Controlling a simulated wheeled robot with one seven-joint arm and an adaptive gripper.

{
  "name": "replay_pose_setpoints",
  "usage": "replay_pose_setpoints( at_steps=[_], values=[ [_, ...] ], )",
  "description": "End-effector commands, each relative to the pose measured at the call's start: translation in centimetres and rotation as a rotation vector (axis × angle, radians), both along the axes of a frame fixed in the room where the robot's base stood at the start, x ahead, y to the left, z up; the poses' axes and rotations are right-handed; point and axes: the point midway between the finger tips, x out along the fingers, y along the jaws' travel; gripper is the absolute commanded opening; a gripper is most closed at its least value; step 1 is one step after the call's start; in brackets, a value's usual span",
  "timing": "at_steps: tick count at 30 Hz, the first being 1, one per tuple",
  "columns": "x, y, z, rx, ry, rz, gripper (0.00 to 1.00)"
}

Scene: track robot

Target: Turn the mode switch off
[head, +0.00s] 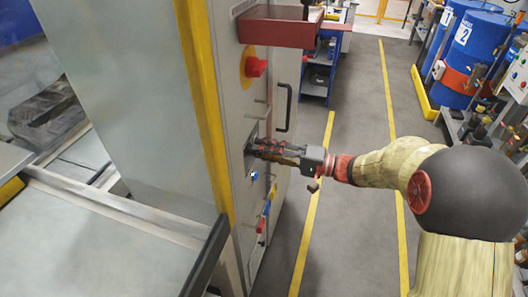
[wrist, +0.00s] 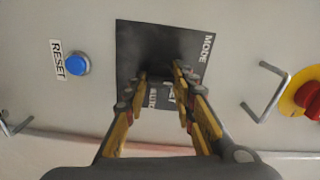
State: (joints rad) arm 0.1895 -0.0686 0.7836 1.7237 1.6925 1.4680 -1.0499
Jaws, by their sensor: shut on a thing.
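The mode switch's black square plate (wrist: 140,42) is on the grey cabinet front in the wrist view. Its MODE lettering reads sideways at the right edge. My gripper (wrist: 160,78) reaches straight to the plate, its two yellow-and-black fingers on either side of the switch's dark knob and shut on it. The fingers hide most of the knob, and I cannot tell which way it points. Part of a pale label shows between the fingers. In the head view my gripper (head: 256,148) meets the cabinet front at the switch, hiding it.
A blue RESET button (wrist: 76,64) is left of the plate. A metal handle (wrist: 266,92) and a red emergency stop (wrist: 309,98) on yellow are to the right. In the head view, a red tray (head: 280,30) juts out above. The aisle floor (head: 350,100) is clear.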

Motion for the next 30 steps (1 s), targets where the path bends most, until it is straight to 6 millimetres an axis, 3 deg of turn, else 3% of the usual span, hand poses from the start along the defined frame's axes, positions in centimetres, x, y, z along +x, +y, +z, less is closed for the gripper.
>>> replay_pose_setpoints(
  at_steps=[3, 4, 12, 23, 30],
  values=[
    [0.0, 0.0, 0.1, 0.002, -0.002, 0.000, 0.01],
    [0.0, 0.0, 0.1, 0.002, -0.002, 0.000, 0.27],
    [0.0, 0.0, 0.0, 0.001, 0.000, 0.000, 0.42],
    [-0.1, -0.3, 0.0, 0.001, 0.001, -0.001, 0.43],
    [-1.2, -3.7, 0.0, 0.001, 0.000, -0.005, 0.43]
  ],
)
